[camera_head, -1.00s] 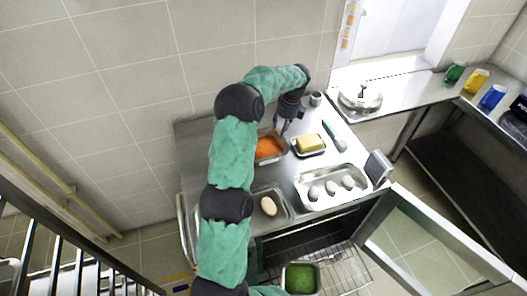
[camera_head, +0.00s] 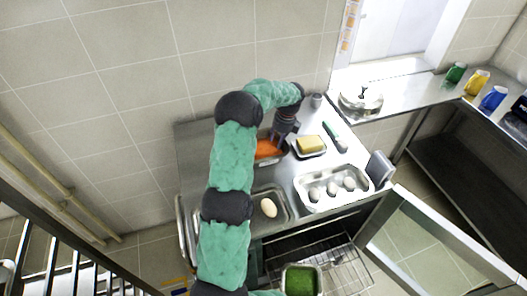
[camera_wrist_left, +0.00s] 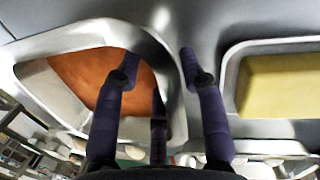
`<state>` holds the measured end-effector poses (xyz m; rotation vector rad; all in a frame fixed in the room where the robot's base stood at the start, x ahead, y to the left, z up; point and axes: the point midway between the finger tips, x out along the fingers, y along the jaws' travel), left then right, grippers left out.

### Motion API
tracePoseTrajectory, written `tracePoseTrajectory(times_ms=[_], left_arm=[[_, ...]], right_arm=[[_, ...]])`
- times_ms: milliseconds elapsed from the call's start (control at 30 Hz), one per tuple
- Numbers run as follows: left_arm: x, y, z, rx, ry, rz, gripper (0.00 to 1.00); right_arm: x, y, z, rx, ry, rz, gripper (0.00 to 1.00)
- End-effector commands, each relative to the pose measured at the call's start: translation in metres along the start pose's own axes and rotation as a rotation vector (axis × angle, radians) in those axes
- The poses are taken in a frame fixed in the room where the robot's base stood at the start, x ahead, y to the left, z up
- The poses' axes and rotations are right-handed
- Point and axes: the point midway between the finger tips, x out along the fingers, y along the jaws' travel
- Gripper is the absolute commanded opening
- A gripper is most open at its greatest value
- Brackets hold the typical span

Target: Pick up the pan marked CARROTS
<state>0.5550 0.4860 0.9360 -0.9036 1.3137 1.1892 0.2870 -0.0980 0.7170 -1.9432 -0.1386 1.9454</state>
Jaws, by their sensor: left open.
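The pan of orange contents (camera_head: 267,149) stands on the steel counter near the wall, partly hidden by my left arm. No CARROTS marking is legible. In the left wrist view the pan (camera_wrist_left: 105,85) fills the left side. My left gripper (camera_head: 275,138) is down at the pan's far right side. In the wrist view its open fingers (camera_wrist_left: 160,50) straddle the pan's right wall, one over the inside and one outside. Contact with the wall cannot be told. My right gripper does not show.
A dish with a yellow block (camera_head: 311,144) stands close right of the pan. A tray of egg-like items (camera_head: 333,187) and a pan with one pale item (camera_head: 268,207) are nearer. A green-filled pan (camera_head: 301,280) is low in front, near an open door (camera_head: 430,235).

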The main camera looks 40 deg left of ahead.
Motion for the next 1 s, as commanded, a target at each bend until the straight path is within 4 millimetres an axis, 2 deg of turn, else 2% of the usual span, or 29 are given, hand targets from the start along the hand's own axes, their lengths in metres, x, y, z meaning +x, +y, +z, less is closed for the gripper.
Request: tracePoseTrajectory(times_ms=[600,733,767,1000], left_arm=[[0.0042,-0.0005,-0.0001,0.0,0.0,0.0,0.41],[0.0042,-0.0005,-0.0002,0.0,0.0,0.0,0.04],[0.0042,-0.0006,-0.0002,0.0,0.0,0.0,0.0],[0.004,-0.0008,-0.0003,-0.001,0.0,-0.001,0.0]], right_arm=[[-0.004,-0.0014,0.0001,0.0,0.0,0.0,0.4],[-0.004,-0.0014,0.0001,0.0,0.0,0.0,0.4],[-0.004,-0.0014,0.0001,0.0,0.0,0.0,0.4],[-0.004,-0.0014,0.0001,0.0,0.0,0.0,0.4]])
